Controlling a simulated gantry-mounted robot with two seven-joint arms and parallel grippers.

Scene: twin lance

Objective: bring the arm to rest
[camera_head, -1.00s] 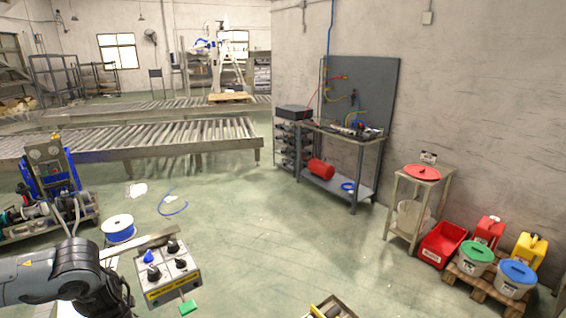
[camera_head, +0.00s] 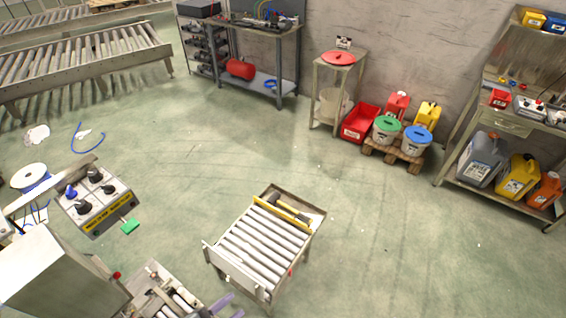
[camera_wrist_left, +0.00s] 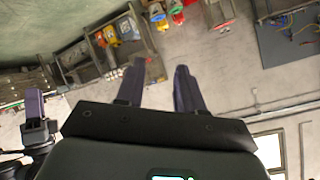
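My left gripper (camera_wrist_left: 160,70) shows in the left wrist view with two dark purple fingers apart and nothing between them. Purple fingertips of the left gripper (camera_head: 229,306) also show at the bottom edge of the head view, in front of the floor. The rest of that arm is out of the head view. Another purple finger with black parts shows at the left of the wrist view; it may be my right gripper (camera_wrist_left: 35,105), but its opening cannot be made out.
A small roller table (camera_head: 262,240) stands close ahead. A control box with knobs (camera_head: 95,203) is at the left, above a grey cabinet (camera_head: 60,275). Shelves (camera_head: 500,125) and a pallet (camera_head: 395,157) line the wall.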

